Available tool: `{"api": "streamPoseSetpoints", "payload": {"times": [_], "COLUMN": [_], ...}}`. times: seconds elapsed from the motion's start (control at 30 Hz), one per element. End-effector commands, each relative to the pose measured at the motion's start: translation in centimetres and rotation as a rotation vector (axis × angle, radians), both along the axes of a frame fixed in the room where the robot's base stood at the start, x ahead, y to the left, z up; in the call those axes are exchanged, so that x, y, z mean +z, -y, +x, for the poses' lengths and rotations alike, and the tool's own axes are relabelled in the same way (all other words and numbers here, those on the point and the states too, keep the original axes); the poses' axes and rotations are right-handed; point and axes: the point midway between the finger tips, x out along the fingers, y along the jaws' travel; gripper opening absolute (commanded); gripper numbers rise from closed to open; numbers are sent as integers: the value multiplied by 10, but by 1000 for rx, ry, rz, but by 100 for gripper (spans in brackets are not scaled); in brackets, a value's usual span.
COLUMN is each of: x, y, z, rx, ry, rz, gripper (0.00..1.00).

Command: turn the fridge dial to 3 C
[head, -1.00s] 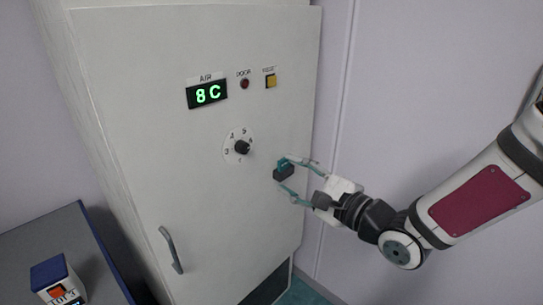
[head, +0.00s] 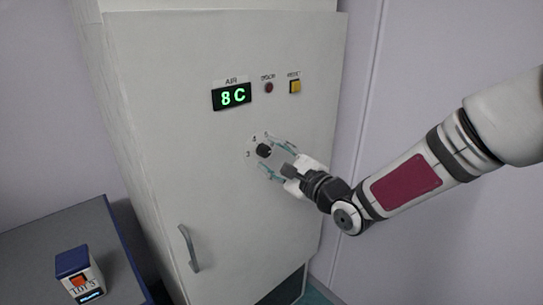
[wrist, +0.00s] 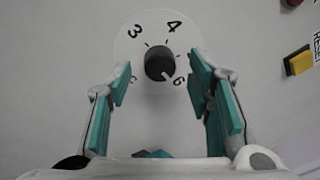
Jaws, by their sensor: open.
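The fridge dial is a black round knob (head: 263,150) on a white numbered plate on the fridge door. In the wrist view the knob (wrist: 159,64) shows a pale mark pointing down and right, near the 6. The 3 and 4 are readable above it; the right finger hides part of the plate. My gripper (head: 269,154) is open at the dial. In the wrist view its teal-padded fingers (wrist: 160,80) stand left and right of the knob, with gaps; I see no contact.
A red button (head: 269,87) and a yellow button (head: 295,87) sit above the dial. A door handle (head: 188,248) is lower left. A small labelled box (head: 80,275) stands on a grey table (head: 40,245). A wall is at the right.

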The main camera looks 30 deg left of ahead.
Motion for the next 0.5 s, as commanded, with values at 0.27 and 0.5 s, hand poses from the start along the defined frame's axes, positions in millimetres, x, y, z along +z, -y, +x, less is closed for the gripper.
{"api": "streamPoseSetpoints", "payload": {"times": [0.27,0.5], "x": [0,0], "y": [-7,-7], "z": [4,4], "rx": [-1,-1], "ry": [-1,-1], "rz": [0,0], "gripper": [47,24]}}
